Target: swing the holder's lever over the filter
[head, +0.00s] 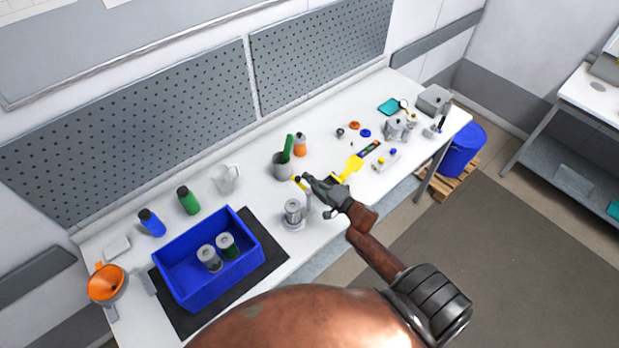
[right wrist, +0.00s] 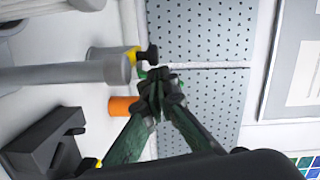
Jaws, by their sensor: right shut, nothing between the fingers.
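The filter holder stands on the white bench in the head view, with a pale grey cylindrical filter (head: 293,208) on its round base (head: 295,223). A slim upright post (head: 308,204) rises beside the filter. A small yellow-and-dark piece, seemingly the lever's end (head: 298,180), shows just left of my right gripper (head: 306,178). In the right wrist view a thick grey bar (right wrist: 60,75) comes in from the left, with a yellow piece and black knob (right wrist: 150,53) beyond it. The right gripper (right wrist: 160,82) is shut and empty close to the knob; contact is unclear. My left gripper is not in view.
A blue bin (head: 249,262) with two canisters sits at the left on a dark mat. A grey cup (head: 281,168) and an orange bottle (head: 300,148) stand behind the holder. A yellow scoop (head: 346,170) and small parts lie to the right.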

